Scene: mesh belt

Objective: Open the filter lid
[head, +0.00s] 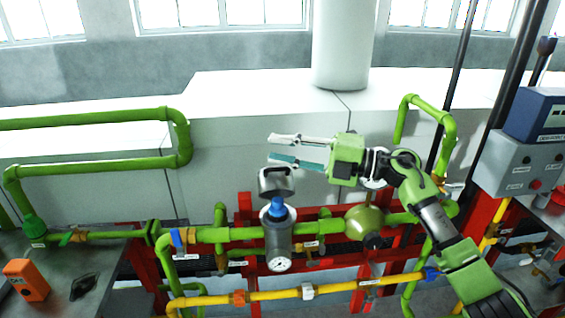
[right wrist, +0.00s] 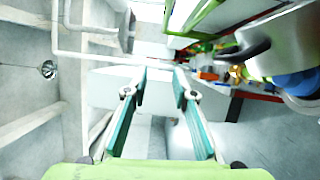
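The filter (head: 278,240) is a grey upright cylinder on the green pipe, with a gauge low on its front. Its dark grey lid (head: 274,184), with a handle loop, stands raised and tilted above the body. A blue cartridge top (head: 277,208) shows in the uncovered mouth. My right gripper (head: 271,147) is open and empty, pointing left just above the lid and apart from it. In the right wrist view, its two teal-padded fingers (right wrist: 160,71) are spread with nothing between them. The grey lid (right wrist: 285,42) and blue cartridge (right wrist: 300,84) show at the right edge. My left gripper is out of view.
Green pipes (head: 230,234) run both sides of the filter, with a round green valve body (head: 364,220) to its right. A yellow pipe (head: 270,298) and red frame lie below. A control box (head: 515,162) stands at right. The space left of the gripper is free.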

